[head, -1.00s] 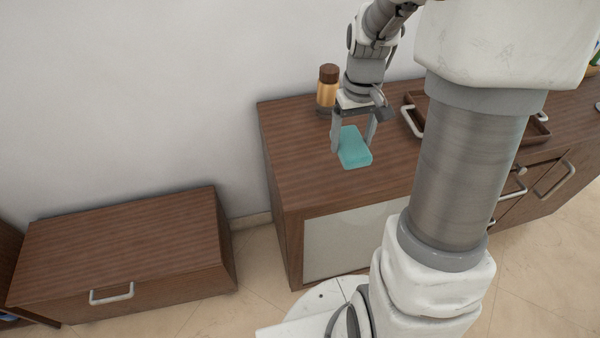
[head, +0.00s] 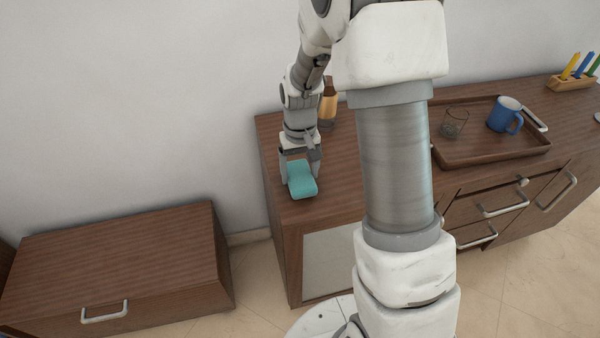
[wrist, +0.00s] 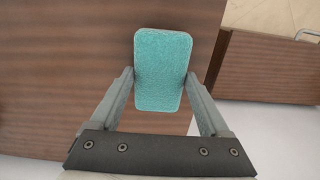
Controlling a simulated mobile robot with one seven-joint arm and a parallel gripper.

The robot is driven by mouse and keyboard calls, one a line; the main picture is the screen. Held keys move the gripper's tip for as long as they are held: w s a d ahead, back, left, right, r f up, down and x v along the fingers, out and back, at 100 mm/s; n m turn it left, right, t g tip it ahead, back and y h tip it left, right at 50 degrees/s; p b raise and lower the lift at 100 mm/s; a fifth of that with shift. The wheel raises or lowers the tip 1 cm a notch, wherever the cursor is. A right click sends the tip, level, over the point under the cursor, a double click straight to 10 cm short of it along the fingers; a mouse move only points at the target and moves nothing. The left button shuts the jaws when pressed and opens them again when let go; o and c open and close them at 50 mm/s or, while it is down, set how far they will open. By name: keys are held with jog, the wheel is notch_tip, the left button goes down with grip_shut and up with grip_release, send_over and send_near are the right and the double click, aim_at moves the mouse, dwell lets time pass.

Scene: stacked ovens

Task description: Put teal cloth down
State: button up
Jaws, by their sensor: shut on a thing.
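The teal cloth (head: 302,181) is a folded, rounded block at the left end of the brown wooden cabinet top (head: 345,190). My gripper (head: 300,177) points down and is shut on it. In the wrist view the teal cloth (wrist: 163,68) sits between the two fingers of my gripper (wrist: 161,85), over the wood near the cabinet's edge. I cannot tell whether the cloth touches the top or hangs just above it.
A bottle (head: 327,104) stands behind my gripper. A brown tray (head: 490,157) with a glass (head: 454,123) and a blue mug (head: 504,115) lies to the right. A pen holder (head: 572,83) is farther right. A lower cabinet (head: 115,260) stands at left.

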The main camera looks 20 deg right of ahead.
aim_at(300, 175)
jog(key=shift+f, duration=0.1)
jog(key=shift+f, duration=0.15)
jog(key=o, duration=1.3)
notch_tip(300, 175, up, 13)
jog(key=p, duration=0.2)
jog(key=s+r+t, duration=0.2)
jog(key=s+r, duration=0.2)
jog(key=s, duration=0.2)
jog(key=s+r+t, duration=0.1)
jog(key=s+r, duration=0.4)
jog(key=s, duration=0.2)
jog(key=s+r+t, duration=0.2)
jog(key=s+r, duration=0.2)
jog(key=s, duration=0.3)
jog(key=shift+s+r+t, duration=0.2)
jog(key=shift+t, duration=0.1)
